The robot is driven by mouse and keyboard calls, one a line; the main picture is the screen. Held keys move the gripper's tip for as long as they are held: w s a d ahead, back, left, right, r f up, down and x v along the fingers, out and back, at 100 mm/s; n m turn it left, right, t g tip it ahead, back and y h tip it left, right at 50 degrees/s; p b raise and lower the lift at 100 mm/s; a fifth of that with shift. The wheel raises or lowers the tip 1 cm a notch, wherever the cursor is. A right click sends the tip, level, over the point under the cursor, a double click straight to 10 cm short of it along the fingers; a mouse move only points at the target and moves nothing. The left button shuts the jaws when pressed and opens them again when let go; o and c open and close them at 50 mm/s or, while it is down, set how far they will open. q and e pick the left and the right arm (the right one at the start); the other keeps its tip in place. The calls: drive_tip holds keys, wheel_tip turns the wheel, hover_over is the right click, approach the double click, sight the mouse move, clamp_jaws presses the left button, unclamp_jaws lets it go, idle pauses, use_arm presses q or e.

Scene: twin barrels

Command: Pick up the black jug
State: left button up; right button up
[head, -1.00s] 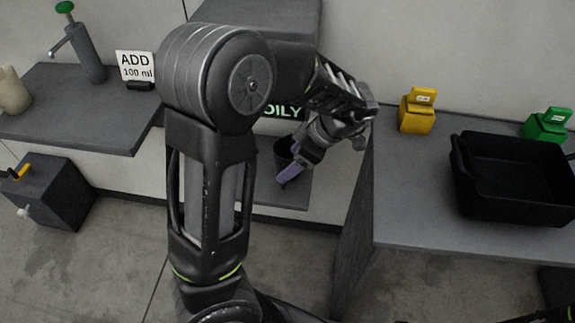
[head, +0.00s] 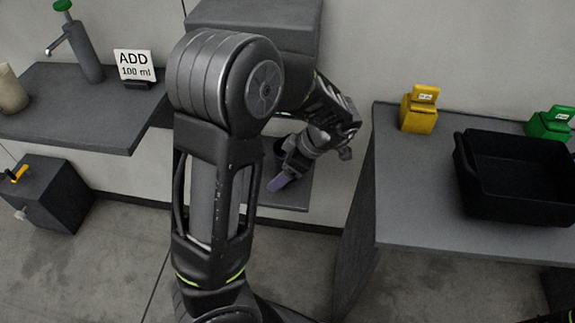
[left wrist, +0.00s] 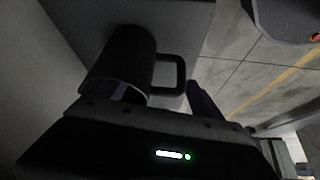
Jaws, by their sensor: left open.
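The black jug (head: 280,147) stands on a low grey shelf behind my left gripper in the head view, mostly hidden by it. In the left wrist view the jug (left wrist: 128,55) shows larger, its rim towards the camera and its square handle (left wrist: 181,75) on the right. My left gripper (head: 278,182) is open, with purple fingers. In the left wrist view one finger of the gripper (left wrist: 160,91) overlaps the jug's rim and the other is right of the handle. I cannot tell whether either touches the jug. My right gripper is out of view.
The low shelf (head: 297,194) lies between a left counter (head: 60,115) and a right table (head: 415,190). The right table holds a black tray (head: 465,185), a yellow box (head: 418,115) and a green box (head: 548,124). A dark block (head: 55,195) stands on the floor at left.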

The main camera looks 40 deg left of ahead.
use_arm(q)
drive_tip(key=shift+c, duration=0.6)
drive_tip(key=c, duration=1.4)
drive_tip(key=shift+r, duration=0.1)
drive_tip(key=shift+r+p, duration=0.45)
drive_tip(key=shift+r, duration=0.3)
drive_tip(key=s+d+b, duration=0.2)
drive_tip(key=s+d, duration=0.1)
drive_tip(key=s, duration=0.2)
drive_tip(key=s+d+b, duration=0.2)
drive_tip(key=s, duration=0.3)
drive_tip(key=s+d+b, duration=0.1)
drive_tip(key=s+d, duration=0.2)
drive_tip(key=s, duration=0.2)
drive_tip(key=shift+d+f+b, duration=0.3)
drive_tip(key=shift+f+b, duration=0.1)
drive_tip(key=shift+s+r+b, duration=0.2)
drive_tip(key=shift+s+b, duration=0.05)
drive_tip(key=shift+b, duration=0.2)
drive_tip(key=shift+s+r, duration=0.15)
